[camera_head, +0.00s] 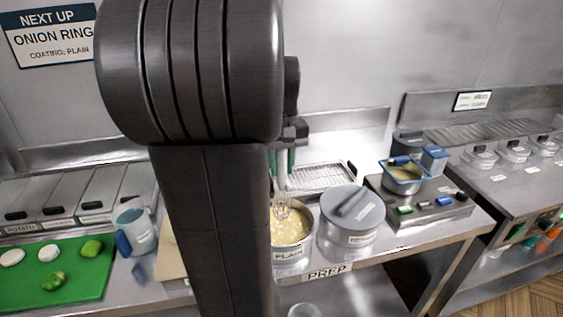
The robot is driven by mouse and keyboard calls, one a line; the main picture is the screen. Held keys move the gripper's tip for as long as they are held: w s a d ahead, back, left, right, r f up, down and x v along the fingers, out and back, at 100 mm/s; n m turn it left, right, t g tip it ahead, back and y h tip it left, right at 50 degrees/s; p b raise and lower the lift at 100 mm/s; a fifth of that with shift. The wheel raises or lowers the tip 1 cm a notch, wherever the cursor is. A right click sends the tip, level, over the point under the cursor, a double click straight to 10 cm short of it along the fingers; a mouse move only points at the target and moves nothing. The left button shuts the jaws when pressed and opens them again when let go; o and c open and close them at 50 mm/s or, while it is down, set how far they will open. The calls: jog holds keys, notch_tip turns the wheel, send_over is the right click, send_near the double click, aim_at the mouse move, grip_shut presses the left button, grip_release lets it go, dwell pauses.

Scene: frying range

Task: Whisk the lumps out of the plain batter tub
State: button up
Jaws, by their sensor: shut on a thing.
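The plain batter tub (292,254) is an open steel tub labelled PLAIN on the prep counter, partly hidden behind my arm. Its pale yellow batter (290,229) shows lighter lumps on the surface. My gripper (284,162) is above the tub, partly hidden by my own arm link. It is shut on a whisk (282,205) with a pale handle and wire loops. The whisk points down over the tub, and its lower end meets the batter; how deep it goes I cannot tell.
A lidded tub (350,243) stands right beside the plain tub. A wire rack tray (322,177) lies behind. A blue-handled jug (133,228) and green board (50,280) are left.

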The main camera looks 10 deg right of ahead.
aim_at(282, 186)
jog(key=shift+f+b, duration=1.7)
jog(key=shift+f, duration=1.45)
